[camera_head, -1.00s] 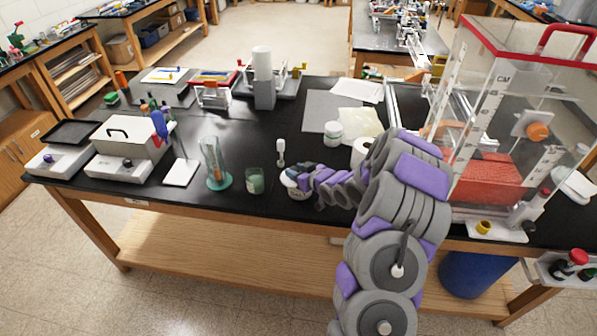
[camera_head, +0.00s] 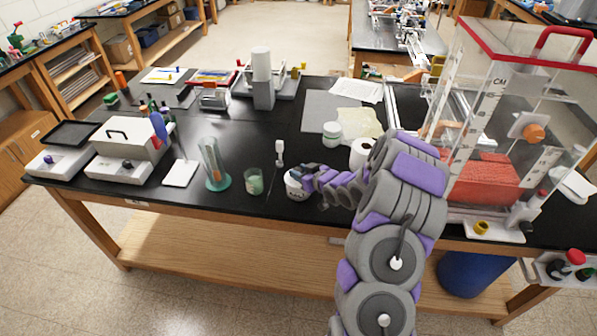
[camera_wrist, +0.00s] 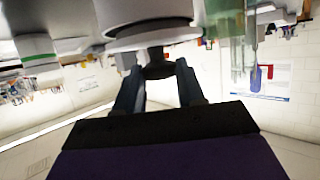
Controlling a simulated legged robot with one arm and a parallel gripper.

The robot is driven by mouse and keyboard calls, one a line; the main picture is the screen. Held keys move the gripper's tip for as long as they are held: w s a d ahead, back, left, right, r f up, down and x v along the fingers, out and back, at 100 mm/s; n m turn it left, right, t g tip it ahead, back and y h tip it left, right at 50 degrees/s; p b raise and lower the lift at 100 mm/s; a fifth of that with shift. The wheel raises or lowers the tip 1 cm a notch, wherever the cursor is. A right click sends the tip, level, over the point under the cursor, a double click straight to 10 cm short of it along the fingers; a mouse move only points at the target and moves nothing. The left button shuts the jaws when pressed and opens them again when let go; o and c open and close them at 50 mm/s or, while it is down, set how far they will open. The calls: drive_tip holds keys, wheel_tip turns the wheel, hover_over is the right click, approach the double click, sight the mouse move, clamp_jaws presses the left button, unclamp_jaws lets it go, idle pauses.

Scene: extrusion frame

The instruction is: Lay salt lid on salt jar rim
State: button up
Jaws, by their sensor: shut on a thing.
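The white salt jar (camera_head: 296,190) stands on the black bench near its front edge, with my gripper (camera_head: 306,174) at its top. In the wrist view, which appears upside down, my gripper (camera_wrist: 158,72) is shut on the dark knob of the salt lid (camera_wrist: 153,36). The pale lid lies level against or very near the jar (camera_wrist: 143,12). I cannot tell whether lid and rim touch all round. In the head view my gripper hides much of the lid and rim.
A green-filled glass (camera_head: 254,182) stands left of the jar, and a white spoon-like tool (camera_head: 279,152) is behind it. A cylinder on a teal base (camera_head: 215,172) is farther left. A lidded white jar (camera_head: 332,134) stands behind; the clear tank (camera_head: 500,130) is at right.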

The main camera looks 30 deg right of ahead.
drive_tip(key=shift+d+f, duration=0.2)
drive_tip(key=shift+d, duration=0.3)
drive_tip(key=shift+p, duration=0.3)
drive_tip(key=shift+f, duration=0.1)
drive_tip(key=o, duration=1.1)
drive_tip(key=shift+d, duration=0.1)
drive_tip(key=shift+s, duration=0.1)
drive_tip(key=p+v, duration=0.1)
drive_tip(key=v, duration=1.6)
drive_tip(key=shift+s+f+p, duration=0.15)
drive_tip(key=shift+p, duration=0.2)
